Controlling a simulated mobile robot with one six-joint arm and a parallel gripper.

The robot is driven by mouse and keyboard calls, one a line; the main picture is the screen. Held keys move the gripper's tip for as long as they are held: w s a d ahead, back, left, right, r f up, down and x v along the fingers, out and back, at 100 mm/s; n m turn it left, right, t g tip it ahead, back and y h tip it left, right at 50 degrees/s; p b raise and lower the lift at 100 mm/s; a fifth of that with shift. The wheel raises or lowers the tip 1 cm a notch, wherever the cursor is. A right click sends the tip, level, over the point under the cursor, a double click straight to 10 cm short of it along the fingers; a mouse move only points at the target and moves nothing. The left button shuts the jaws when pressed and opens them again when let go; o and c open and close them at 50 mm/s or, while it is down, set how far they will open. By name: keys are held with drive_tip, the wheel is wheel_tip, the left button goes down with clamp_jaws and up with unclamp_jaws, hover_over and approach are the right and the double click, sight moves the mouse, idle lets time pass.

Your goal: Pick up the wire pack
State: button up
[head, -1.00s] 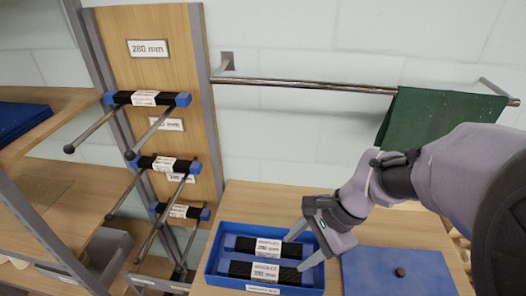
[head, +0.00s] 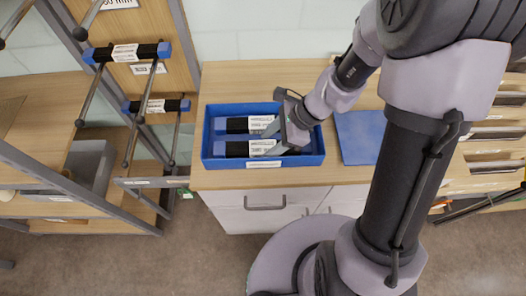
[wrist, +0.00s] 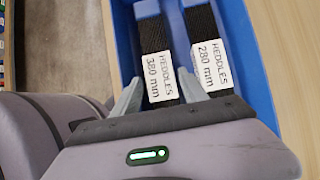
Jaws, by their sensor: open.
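Two wire packs lie side by side in a blue tray (head: 225,163). Both are black with blue ends and white labels. The front pack (head: 237,149) shows in the wrist view as the left pack (wrist: 157,60), labelled HEDDLES 380 mm. The rear pack (head: 237,125) is the right one in the wrist view (wrist: 203,22), labelled 280 mm. My gripper (head: 268,141) is open over the tray. In the wrist view its fingers (wrist: 163,82) stand either side of the 380 mm pack. Contact cannot be told; the pack's near end is hidden by my gripper.
More packs (head: 125,53) (head: 157,106) hang on rods of a rack at left. A blue panel (head: 358,140) lies on the wooden bench right of the tray. Bare bench (head: 230,80) shows behind the tray. A grey bin (head: 88,170) sits on the left shelf.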

drive_tip(key=shift+x, duration=0.85)
drive_tip(key=shift+c, duration=0.2)
clamp_jaws()
drive_tip(key=shift+r, duration=0.15)
